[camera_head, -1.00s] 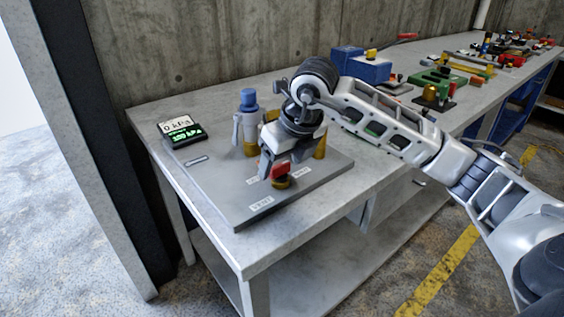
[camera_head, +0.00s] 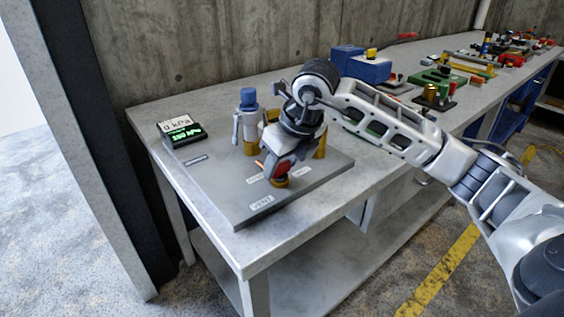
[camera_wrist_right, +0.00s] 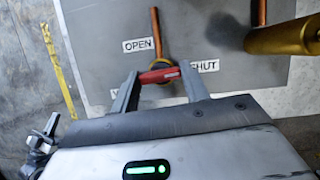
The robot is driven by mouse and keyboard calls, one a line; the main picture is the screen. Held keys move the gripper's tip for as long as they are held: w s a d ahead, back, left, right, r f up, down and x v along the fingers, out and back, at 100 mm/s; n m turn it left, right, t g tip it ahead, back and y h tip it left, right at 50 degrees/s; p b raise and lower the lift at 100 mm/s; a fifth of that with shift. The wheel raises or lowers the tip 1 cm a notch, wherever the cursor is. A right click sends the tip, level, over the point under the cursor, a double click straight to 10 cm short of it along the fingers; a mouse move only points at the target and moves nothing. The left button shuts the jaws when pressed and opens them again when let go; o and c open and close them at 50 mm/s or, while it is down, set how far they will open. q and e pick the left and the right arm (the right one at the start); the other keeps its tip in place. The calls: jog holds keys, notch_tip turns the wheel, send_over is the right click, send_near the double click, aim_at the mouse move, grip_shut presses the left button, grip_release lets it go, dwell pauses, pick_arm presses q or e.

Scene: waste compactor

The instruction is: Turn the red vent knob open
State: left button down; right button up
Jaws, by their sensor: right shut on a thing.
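The red vent knob (camera_head: 283,170) sits on a brass base at the front of the grey panel (camera_head: 225,205), behind the VENT label (camera_head: 262,202). My right gripper (camera_head: 281,172) reaches down over it and partly hides it. In the right wrist view the red knob (camera_wrist_right: 160,75) lies as a bar across the gap between the two fingers of the right gripper (camera_wrist_right: 158,88), which are shut on it. The OPEN label (camera_wrist_right: 142,45) is above left of the knob and the SHUT label (camera_wrist_right: 206,66) is to its right. My left gripper is not in view.
A copper pipe (camera_wrist_right: 157,35) runs up from the knob. A brass cylinder (camera_wrist_right: 285,37) is at the upper right. More fixtures line the bench behind.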

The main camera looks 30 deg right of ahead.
jog(key=n, duration=0.2)
jog(key=n+y+b, duration=0.1)
jog(key=shift+w+d+n+y, duration=0.1)
jog(key=shift+d+n+y, duration=0.05)
jog(key=shift+n+y, duration=0.2)
jog(key=n+g+y, duration=0.1)
jog(key=n, duration=0.3)
jog(key=shift+r, duration=0.1)
jog(key=n+g, duration=0.1)
jog(key=n, duration=0.1)
jog(key=n+y+p, duration=0.1)
jog(key=n, duration=0.1)
jog(key=shift+w+d+g, duration=0.1)
jog(key=shift+w+g, duration=0.05)
jog(key=shift+g, duration=0.25)
jog(key=n+g, duration=0.1)
jog(key=n, duration=0.2)
jog(key=shift+w+n, duration=0.1)
jog(key=shift+n, duration=0.15)
jog(key=shift+n+g, duration=0.5)
jog(key=shift+n, duration=0.4)
jog(key=o, duration=1)
